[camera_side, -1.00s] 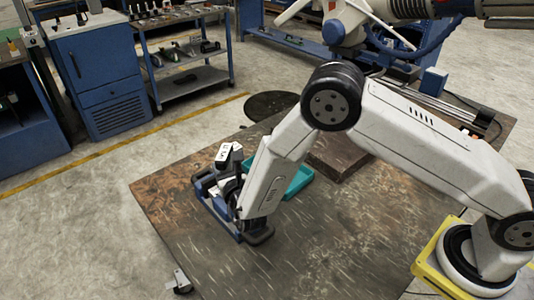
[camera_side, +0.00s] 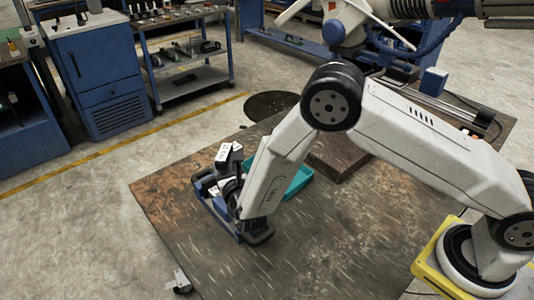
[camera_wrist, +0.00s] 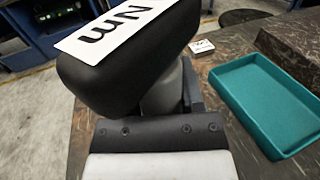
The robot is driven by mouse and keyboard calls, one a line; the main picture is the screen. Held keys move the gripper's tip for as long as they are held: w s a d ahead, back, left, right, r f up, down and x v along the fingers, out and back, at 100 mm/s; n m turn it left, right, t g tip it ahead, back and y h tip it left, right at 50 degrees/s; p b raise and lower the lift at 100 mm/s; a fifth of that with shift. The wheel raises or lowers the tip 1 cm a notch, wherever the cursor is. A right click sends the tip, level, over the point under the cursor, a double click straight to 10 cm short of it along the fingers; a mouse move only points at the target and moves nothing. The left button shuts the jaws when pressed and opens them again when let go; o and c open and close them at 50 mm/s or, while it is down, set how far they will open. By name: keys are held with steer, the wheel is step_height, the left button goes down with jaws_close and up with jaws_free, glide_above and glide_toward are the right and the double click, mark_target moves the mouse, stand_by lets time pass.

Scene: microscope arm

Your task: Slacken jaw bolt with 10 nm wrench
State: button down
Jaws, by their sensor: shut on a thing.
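The wrench (camera_wrist: 130,60) is a thick black body with a white label reading "Nm" in the wrist view; the number is cut off by the frame edge. In the side view its labelled top (camera_side: 223,152) stands above the blue vise (camera_side: 218,217) on the table. My gripper (camera_side: 232,184) is low over the vise and shut on the wrench; its fingers are largely hidden behind my forearm. The jaw bolt and the wrench's working end are hidden, so I cannot tell whether they are engaged.
A teal tray (camera_wrist: 265,98), empty where visible, lies right of the vise in the wrist view. A small white card (camera_wrist: 202,46) lies beyond. A dark brown block (camera_side: 340,157) sits behind the tray. The table's front area (camera_side: 310,250) is clear.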

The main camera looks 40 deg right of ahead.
steer(key=shift+f, duration=0.55)
steer(key=shift+r, duration=0.1)
stand_by(2.5)
steer(key=shift+r, duration=0.3)
stand_by(0.4)
steer(key=shift+f, duration=0.4)
stand_by(0.8)
steer(key=shift+r, duration=0.4)
steer(key=shift+d, duration=0.1)
